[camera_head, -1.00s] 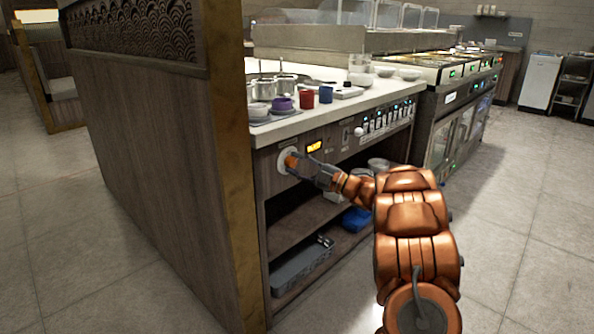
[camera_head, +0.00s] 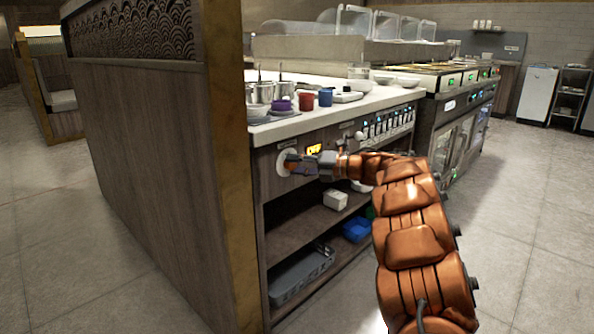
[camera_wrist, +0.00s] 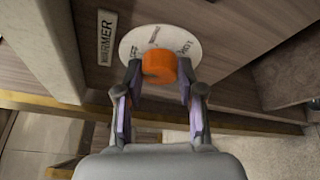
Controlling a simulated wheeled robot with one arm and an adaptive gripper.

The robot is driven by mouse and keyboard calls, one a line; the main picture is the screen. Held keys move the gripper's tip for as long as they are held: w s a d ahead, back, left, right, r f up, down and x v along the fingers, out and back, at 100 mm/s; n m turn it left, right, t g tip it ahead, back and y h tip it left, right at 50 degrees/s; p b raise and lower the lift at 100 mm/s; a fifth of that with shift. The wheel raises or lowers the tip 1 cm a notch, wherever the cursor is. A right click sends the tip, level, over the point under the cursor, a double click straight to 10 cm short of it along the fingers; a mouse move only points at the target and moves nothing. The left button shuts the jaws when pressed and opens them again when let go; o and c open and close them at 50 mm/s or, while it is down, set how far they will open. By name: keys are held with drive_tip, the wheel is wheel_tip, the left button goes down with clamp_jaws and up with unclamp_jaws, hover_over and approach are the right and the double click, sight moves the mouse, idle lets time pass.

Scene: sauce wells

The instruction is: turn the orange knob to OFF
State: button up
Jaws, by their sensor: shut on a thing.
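The orange knob (camera_wrist: 158,66) sits on a round white dial plate (camera_wrist: 130,45) with small dark lettering, beside a label reading "WARMER", in the wrist view. My gripper (camera_wrist: 159,82) has one finger on each side of the knob and is shut on it. In the head view my gripper (camera_head: 297,163) reaches the white dial plate (camera_head: 282,163) at the left end of the counter's front panel. The knob is mostly hidden by the fingers there.
Cups and pots stand on the counter top (camera_head: 290,127). An open shelf below holds a grey tray (camera_head: 300,275) and a blue bin (camera_head: 357,230). A wooden partition (camera_head: 160,190) stands close at left.

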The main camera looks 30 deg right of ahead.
drive_tip(key=shift+n+h+b, duration=0.35)
drive_tip(key=shift+n+h, duration=0.05)
drive_tip(key=shift+n, duration=0.4)
drive_tip(key=o, duration=1.1)
drive_tip(key=shift+o, duration=0.2)
drive_tip(key=shift+r, duration=0.1)
drive_tip(key=v, duration=1.2)
drive_tip(key=shift+r, duration=0.15)
